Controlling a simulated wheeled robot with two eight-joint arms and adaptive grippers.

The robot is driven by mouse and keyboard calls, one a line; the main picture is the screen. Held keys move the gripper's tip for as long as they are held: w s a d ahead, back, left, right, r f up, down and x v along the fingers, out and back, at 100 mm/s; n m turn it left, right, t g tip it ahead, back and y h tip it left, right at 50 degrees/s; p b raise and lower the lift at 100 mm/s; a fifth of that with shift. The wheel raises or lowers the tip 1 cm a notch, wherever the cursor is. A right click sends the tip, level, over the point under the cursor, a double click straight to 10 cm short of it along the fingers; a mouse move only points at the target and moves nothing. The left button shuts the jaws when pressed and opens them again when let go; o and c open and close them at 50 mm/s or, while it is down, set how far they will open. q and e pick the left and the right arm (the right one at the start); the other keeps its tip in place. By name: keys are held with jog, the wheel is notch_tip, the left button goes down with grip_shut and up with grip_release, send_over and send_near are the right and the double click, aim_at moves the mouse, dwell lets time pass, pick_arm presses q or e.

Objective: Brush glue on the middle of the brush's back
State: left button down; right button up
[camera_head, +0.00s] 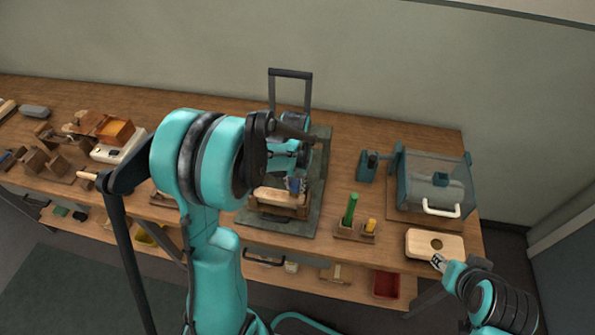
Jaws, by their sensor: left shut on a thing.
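The brush's back, a pale wooden block (272,194), lies in a wooden holder on a dark green mat (312,205) at the table's middle. My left gripper (297,184) is over the right part of the block. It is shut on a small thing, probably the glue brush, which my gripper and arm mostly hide. I cannot tell whether the bristles touch the wood, and no glue can be made out on it. My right gripper (438,262) is at the table's front edge, by a pale board with a round hole (450,245); its jaws are too small to read.
A dark upright frame (290,73) stands behind the mat. To the right are a small stand with green and yellow pegs (352,232) and a clear-covered box with a white handle (430,185). An orange-topped tray (114,131) and wooden blocks are on the left.

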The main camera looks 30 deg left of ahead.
aim_at(295, 183)
pick_arm(q)
jog(key=shift+a+r, duration=0.15)
jog(key=shift+r, duration=0.45)
jog(key=shift+r+p, duration=0.35)
jog(key=shift+p, duration=0.15)
jog(key=shift+r+p, duration=0.55)
jog(key=shift+r, duration=0.25)
jog(key=shift+r+p, duration=0.75)
jog(key=shift+r, duration=0.4)
